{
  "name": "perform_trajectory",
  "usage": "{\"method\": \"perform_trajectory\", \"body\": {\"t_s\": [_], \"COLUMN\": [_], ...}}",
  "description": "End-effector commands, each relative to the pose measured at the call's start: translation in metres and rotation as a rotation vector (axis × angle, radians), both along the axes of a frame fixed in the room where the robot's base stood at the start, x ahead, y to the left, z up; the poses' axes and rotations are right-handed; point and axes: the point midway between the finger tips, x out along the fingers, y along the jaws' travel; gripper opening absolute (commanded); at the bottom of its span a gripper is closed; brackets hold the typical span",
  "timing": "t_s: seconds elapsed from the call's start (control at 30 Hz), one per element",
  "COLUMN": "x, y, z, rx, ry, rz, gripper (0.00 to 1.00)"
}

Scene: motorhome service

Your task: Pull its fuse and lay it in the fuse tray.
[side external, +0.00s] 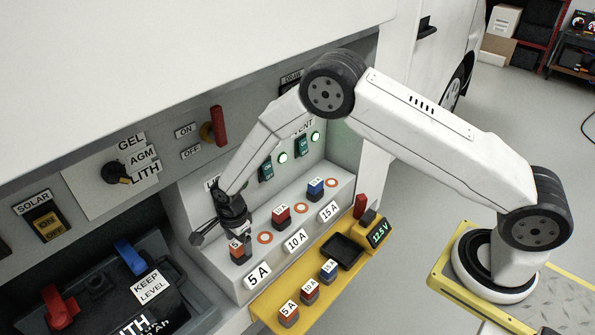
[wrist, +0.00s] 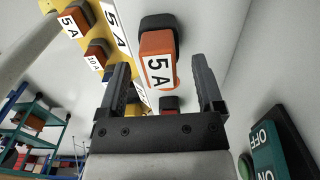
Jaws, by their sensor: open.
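My gripper (side external: 228,236) is open just above the orange 5 A fuse (side external: 238,251) at the near end of the panel's ledge. In the wrist view, the 5 A fuse (wrist: 157,62) shows between my open gripper's fingers (wrist: 161,82), with gaps on both sides. A red 10 A fuse (side external: 281,216) and a blue 15 A fuse (side external: 316,188) sit farther along the ledge. The black fuse tray (side external: 343,251) lies empty on the yellow shelf.
Spare 5 A (side external: 288,313), 10 A (side external: 309,291) and 15 A (side external: 329,270) fuses stand on the yellow shelf (side external: 262,306). A 12.5 V meter (side external: 377,233) stands beside the tray. Green switches (side external: 302,145) with lit lamps are on the wall behind. A battery bay (side external: 105,285) is at left.

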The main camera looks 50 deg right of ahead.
Motion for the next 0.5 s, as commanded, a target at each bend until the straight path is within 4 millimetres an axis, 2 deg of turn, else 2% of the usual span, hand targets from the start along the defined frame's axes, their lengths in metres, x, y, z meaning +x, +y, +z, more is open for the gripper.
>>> {"method": "perform_trajectory", "body": {"t_s": [0.2, 0.5], "x": [0.0, 0.0], "y": [0.0, 0.0], "z": [-0.014, -0.015], "rx": [0.0, 0.0], "ry": [0.001, 0.0], "rz": [0.0, 0.0], "gripper": [0.85, 0.85]}}
